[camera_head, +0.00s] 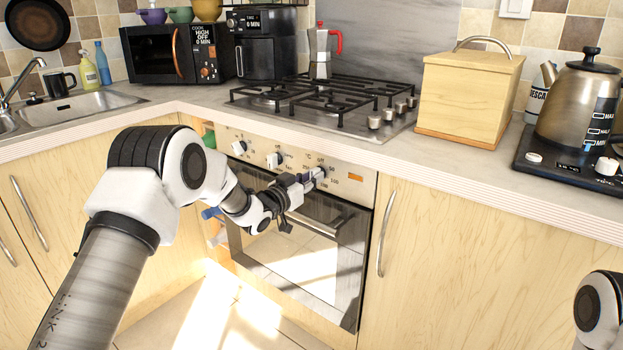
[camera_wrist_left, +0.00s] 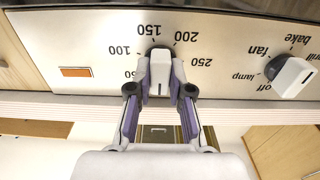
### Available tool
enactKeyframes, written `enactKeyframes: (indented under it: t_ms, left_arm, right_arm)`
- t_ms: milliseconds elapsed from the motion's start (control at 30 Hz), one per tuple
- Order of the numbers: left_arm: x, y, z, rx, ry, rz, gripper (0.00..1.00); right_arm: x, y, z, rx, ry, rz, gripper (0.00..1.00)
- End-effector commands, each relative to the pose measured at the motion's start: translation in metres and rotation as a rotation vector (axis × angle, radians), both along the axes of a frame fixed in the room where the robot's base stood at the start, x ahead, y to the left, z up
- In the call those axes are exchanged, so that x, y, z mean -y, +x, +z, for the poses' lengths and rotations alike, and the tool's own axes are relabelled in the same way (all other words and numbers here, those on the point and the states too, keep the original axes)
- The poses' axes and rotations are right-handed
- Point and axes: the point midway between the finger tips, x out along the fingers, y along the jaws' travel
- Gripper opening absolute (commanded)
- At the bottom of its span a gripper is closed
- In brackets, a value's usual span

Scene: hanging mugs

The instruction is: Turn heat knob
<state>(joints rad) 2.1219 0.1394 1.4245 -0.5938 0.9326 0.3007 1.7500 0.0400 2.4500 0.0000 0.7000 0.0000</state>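The heat knob (camera_wrist_left: 160,72) is a pale bar knob on the oven's steel panel, ringed by numbers from 50 to 250. My left gripper (camera_wrist_left: 161,80) reaches it from the front, with one purple-padded finger on each side of the bar. The fingers look closed against its sides. The bar stands upright in the left wrist view; I cannot tell which number it is set to. In the head view my left gripper (camera_head: 308,184) is at the rightmost oven knob and mostly covers it. My right gripper is out of view.
The function knob (camera_wrist_left: 289,75) is beside the heat knob, and more knobs (camera_head: 274,160) sit along the panel. The oven handle (camera_head: 318,226) runs just below my gripper. The counter edge (camera_head: 330,150) overhangs above. A wooden box (camera_head: 466,95) and kettle (camera_head: 578,105) stand on the counter.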

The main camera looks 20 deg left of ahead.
Motion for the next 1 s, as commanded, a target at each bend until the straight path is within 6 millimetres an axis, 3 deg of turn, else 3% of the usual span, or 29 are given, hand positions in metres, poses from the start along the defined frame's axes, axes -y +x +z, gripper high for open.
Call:
enactKeyframes:
  t_ms: [467, 1000]
  left_arm:
    - [-0.0001, -0.0001, -0.0001, 0.021, 0.057, 0.0, 0.0]
    - [0.0003, -0.0002, -0.001, 0.165, 0.451, 0.0, 0.0]
  right_arm:
    - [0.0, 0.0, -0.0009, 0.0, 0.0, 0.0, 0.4]
    - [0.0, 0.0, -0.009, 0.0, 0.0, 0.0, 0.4]
